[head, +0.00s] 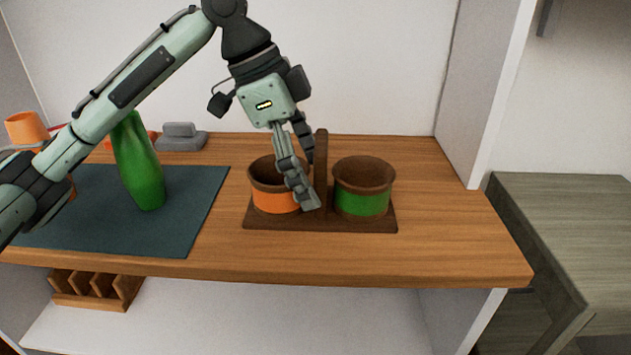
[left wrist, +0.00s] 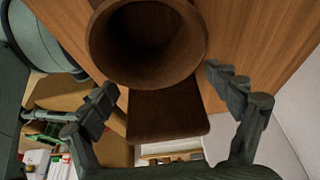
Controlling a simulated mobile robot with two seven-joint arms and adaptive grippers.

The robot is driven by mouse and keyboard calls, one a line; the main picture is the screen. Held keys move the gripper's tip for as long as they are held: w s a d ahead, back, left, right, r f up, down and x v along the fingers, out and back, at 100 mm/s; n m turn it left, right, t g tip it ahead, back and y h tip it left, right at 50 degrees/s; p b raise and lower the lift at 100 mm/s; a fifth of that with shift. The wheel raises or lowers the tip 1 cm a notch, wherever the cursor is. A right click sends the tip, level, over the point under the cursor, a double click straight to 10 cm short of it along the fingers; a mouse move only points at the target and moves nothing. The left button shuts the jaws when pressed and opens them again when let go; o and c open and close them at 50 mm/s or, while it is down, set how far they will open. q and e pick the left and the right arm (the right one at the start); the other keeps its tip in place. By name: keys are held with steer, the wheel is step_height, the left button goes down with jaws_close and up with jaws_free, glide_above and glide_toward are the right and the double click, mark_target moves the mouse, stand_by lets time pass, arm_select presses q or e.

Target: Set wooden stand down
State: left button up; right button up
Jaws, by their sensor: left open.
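The wooden stand (head: 292,222) rests flat on the wooden counter. It has a dark base, an upright handle (head: 321,160) in the middle and two round cups. The left cup (head: 273,195) has an orange band and the right cup (head: 362,190) a green band. My left gripper (head: 309,180) is open beside the handle, its fingers over the left part of the stand. I cannot tell if it touches. In the left wrist view, a cup (left wrist: 148,75) and the stand's base (left wrist: 168,115) show between the spread fingers. My right gripper is not in view.
A green vase (head: 140,165) stands on a dark mat (head: 190,220) to the left. A grey object (head: 180,140) and an orange cup (head: 26,128) are behind it. The counter (head: 450,225) is clear right of the stand, up to its edge. A grey-green table (head: 570,205) is lower right.

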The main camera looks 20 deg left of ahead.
arm_select(q)
steer(key=p+v, duration=0.1)
steer(key=v, duration=0.9)
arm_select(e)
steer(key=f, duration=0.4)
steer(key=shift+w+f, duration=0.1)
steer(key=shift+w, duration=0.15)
arm_select(q)
steer(key=shift+f, duration=0.1)
